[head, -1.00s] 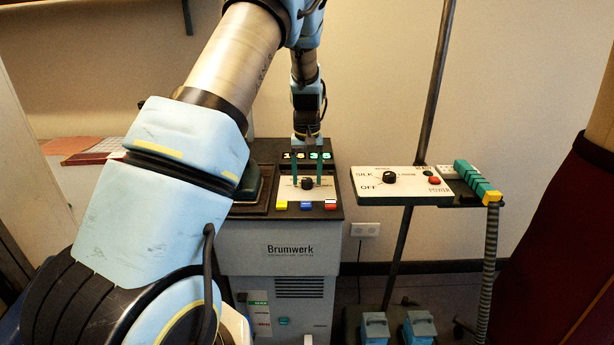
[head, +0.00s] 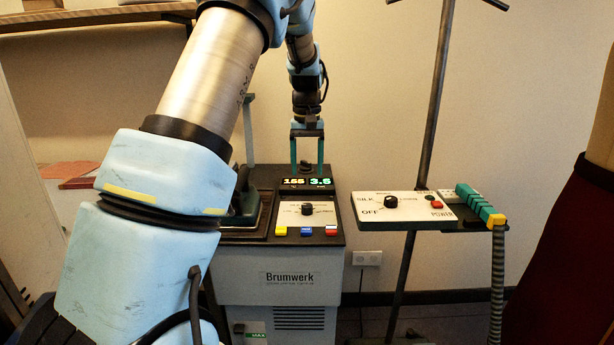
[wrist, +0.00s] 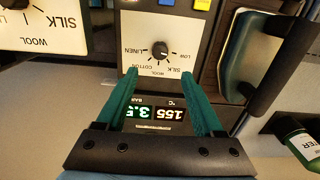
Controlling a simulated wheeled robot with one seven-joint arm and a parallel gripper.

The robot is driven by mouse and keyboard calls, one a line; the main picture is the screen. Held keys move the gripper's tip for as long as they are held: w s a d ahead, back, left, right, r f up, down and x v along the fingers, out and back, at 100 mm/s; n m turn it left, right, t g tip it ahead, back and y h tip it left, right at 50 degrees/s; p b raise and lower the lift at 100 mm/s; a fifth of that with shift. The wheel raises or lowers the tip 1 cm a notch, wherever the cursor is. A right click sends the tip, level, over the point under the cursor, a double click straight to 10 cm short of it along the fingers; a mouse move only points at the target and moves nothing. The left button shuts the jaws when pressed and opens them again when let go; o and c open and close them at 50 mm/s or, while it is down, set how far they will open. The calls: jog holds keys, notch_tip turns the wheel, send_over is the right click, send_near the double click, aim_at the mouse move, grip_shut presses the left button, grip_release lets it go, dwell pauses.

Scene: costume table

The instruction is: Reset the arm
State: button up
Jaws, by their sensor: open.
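My gripper (head: 307,168) is open and empty, its two green fingers pointing down above the back of the Brumwerk ironing station (head: 290,277). In the wrist view my gripper (wrist: 166,98) has its fingers apart, with the lit display (wrist: 154,113) showing between them. The display reads 155 and 3.5. The station's dial (head: 307,209) lies in front of the fingers, clear of them; in the wrist view the dial (wrist: 159,50) stands beyond the fingertips.
Yellow, blue and red-white buttons (head: 306,231) line the station's front edge. A green iron (head: 246,205) rests at its left. A control panel (head: 407,206) on a pole stands to the right, with a teal handle (head: 478,204). A dark red form (head: 569,240) stands far right.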

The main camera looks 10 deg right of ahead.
jog(key=s+a+f, duration=0.2)
jog(key=s+a, duration=0.8)
jog(key=s, duration=0.1)
jog(key=s+a+f+t, duration=0.1)
jog(key=s+a+f, duration=0.1)
jog(key=s+a, duration=0.9)
jog(key=shift+s+n+t, duration=0.15)
jog(key=shift+n+t, duration=0.15)
jog(key=shift+n, duration=0.1)
jog(key=shift+c, duration=0.2)
dwell(0.4)
